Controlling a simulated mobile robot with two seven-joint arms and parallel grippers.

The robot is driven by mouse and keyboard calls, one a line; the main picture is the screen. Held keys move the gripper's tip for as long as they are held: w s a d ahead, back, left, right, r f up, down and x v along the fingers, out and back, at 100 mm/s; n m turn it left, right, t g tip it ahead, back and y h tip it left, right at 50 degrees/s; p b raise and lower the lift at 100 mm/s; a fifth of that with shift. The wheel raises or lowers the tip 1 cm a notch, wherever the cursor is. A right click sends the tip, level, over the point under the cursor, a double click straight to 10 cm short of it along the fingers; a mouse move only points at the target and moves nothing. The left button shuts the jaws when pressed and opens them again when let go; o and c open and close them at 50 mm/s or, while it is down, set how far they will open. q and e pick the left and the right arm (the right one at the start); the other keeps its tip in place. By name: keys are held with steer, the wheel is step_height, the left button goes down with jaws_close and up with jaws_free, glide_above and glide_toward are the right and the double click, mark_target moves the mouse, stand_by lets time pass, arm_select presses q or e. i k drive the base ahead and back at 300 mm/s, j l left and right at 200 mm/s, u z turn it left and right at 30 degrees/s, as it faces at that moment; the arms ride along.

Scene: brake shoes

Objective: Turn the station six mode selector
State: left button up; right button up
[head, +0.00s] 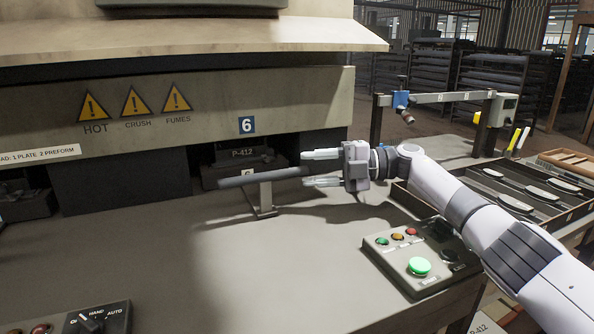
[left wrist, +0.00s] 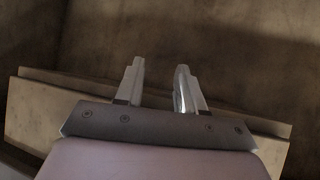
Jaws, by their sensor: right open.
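My left gripper (left wrist: 160,68) shows only in the left wrist view, fingers apart and empty, facing a brownish surface.
Another panel (head: 95,320) at the lower left has a black selector marked HAND and AUTO; it is cut off. The dark bar stands on a metal post. A tray of shoes (head: 535,215) lies at the right. The bench middle (head: 200,260) is clear.

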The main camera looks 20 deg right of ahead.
mark_target(443, 226)
steer(key=k+j, duration=0.25)
steer(key=k, duration=0.2)
steer(key=k+j, duration=0.3)
steer(key=k, duration=0.2)
steer(key=k+j, duration=0.25)
steer(key=k, duration=0.2)
